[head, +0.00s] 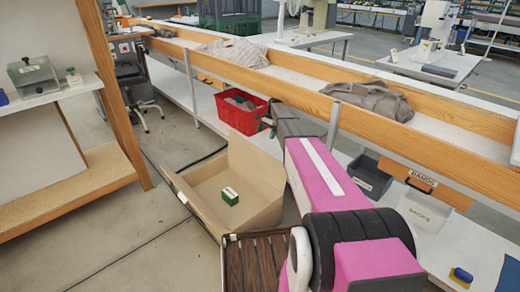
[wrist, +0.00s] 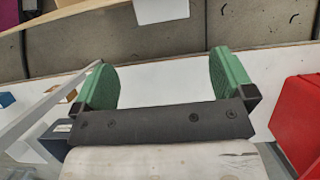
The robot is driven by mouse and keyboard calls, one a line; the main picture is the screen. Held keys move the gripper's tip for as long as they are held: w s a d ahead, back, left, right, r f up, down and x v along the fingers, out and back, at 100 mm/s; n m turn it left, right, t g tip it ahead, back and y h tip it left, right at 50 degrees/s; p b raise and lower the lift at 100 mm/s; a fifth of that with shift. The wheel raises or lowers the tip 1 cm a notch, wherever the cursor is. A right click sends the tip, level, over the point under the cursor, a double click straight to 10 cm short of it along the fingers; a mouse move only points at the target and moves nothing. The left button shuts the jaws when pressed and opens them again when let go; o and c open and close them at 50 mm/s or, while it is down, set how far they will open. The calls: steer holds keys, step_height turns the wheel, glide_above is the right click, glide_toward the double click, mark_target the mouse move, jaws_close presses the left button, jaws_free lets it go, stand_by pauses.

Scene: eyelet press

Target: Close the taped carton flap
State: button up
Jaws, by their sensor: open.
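An open cardboard carton (head: 262,213) stands on the floor in the head view, a small green box with a white top (head: 230,196) inside it. A flap (head: 172,180) on its left side leans outward, with a small white patch (head: 182,198) that may be the tape. My gripper (head: 266,124) is beyond the carton, near the long bench, partly hidden by my arm. In the wrist view its green fingers (wrist: 163,88) are wide apart, with nothing held between them. The carton cannot be clearly made out in the wrist view.
A red crate (head: 240,108) stands on the bench's lower shelf close to my gripper; it also shows at the right of the wrist view (wrist: 300,115). The wooden-edged bench (head: 300,95) runs behind the carton. Floor left of the carton (head: 130,235) is clear.

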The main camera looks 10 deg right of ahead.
glide_toward(257, 159)
steer(key=w+f, duration=0.2)
steer(key=f, duration=0.1)
steer(key=w+f, duration=0.1)
steer(key=f, duration=0.1)
steer(key=c, duration=1.1)
